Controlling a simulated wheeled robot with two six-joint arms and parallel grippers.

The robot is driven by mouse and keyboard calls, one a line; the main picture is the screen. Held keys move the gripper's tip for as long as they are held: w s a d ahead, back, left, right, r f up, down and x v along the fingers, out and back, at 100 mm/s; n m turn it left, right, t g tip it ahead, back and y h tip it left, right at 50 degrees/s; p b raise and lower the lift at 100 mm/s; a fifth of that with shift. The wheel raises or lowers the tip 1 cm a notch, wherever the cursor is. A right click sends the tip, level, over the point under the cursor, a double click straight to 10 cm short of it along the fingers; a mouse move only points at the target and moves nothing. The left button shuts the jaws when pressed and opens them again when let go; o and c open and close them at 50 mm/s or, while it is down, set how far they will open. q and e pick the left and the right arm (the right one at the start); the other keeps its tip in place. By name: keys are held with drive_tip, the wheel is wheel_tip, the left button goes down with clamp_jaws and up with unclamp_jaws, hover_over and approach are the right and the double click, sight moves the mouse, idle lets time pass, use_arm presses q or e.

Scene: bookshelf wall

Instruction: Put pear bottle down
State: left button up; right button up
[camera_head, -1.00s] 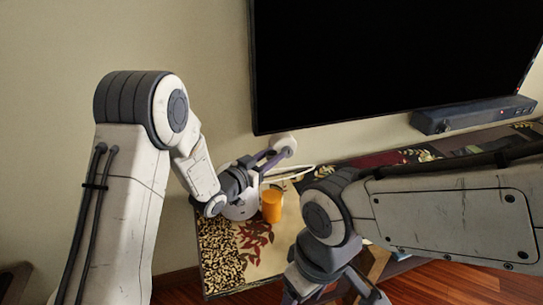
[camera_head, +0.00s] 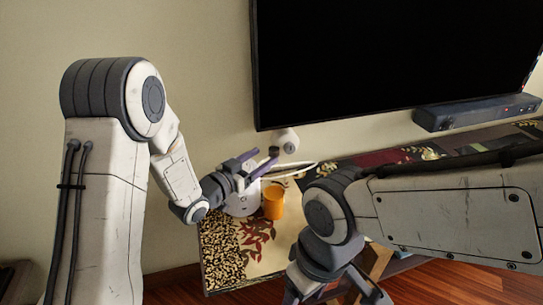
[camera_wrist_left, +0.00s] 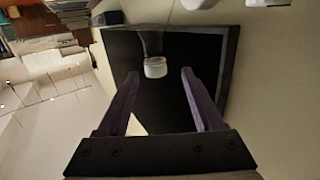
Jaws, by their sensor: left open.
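My left gripper (camera_head: 266,158) is open above the far left part of the low table, with its purple fingers apart. In the left wrist view, the two fingertips (camera_wrist_left: 158,74) stand on either side of a small object with a pale, glassy end (camera_wrist_left: 155,68) and a darker part above it. It may be the pear bottle, but I cannot tell for sure, nor whether it touches a finger. In the head view, a dark bit (camera_head: 274,151) and a white rounded thing (camera_head: 287,140) show by the fingertips.
An orange cup (camera_head: 273,202) stands on the table (camera_head: 262,262) just below the left gripper. A white rounded object (camera_head: 242,205) is partly hidden behind the gripper. A large black screen (camera_head: 390,60) and a dark bar (camera_head: 475,113) are behind. The table's front left is clear.

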use_arm(q)
drive_tip(key=s+f+g+y, duration=0.1)
drive_tip(key=s+g+y, duration=0.4)
drive_tip(key=s, duration=1.2)
drive_tip(key=s+f+g+y, duration=0.1)
drive_tip(key=s+g+y, duration=0.3)
drive_tip(key=s, duration=1.4)
drive_tip(key=g, duration=0.4)
drive_tip(key=shift+a+g+y, duration=0.35)
drive_tip(key=shift+g+y, duration=0.05)
drive_tip(key=shift+s, duration=0.1)
wheel_tip(320, 180, up, 8)
drive_tip(key=p, duration=0.8)
